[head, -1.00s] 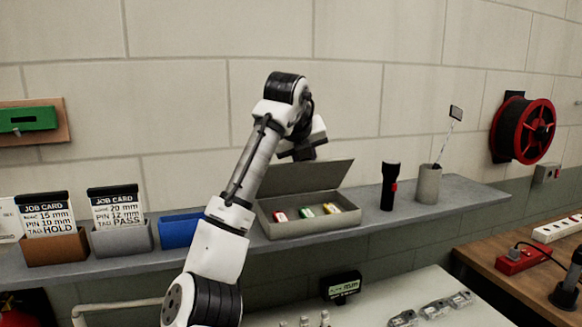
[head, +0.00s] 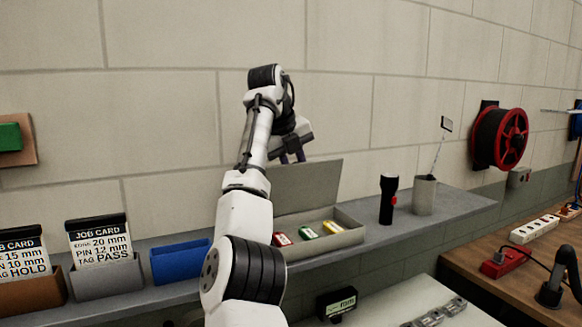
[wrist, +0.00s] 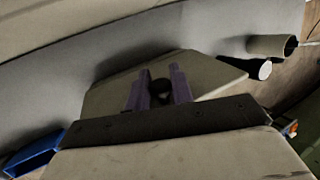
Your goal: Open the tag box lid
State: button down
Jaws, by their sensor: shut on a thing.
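The grey tag box (head: 350,236) stands on the wall shelf in the head view, with its lid (head: 312,184) raised and standing steeply at the back. Red, green and yellow tags show inside the box. My arm hides the left part of the box.
A black flashlight (head: 388,200) and a grey cup (head: 425,196) with a thin rod stand right of the box. A blue bin (head: 180,262) and job card holders stand left. The wall is close behind the shelf. A red reel (head: 500,138) hangs at right.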

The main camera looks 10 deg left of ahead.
dwell(0.4)
jog(key=c, duration=1.3)
grip_release()
jog(key=shift+w, duration=0.1)
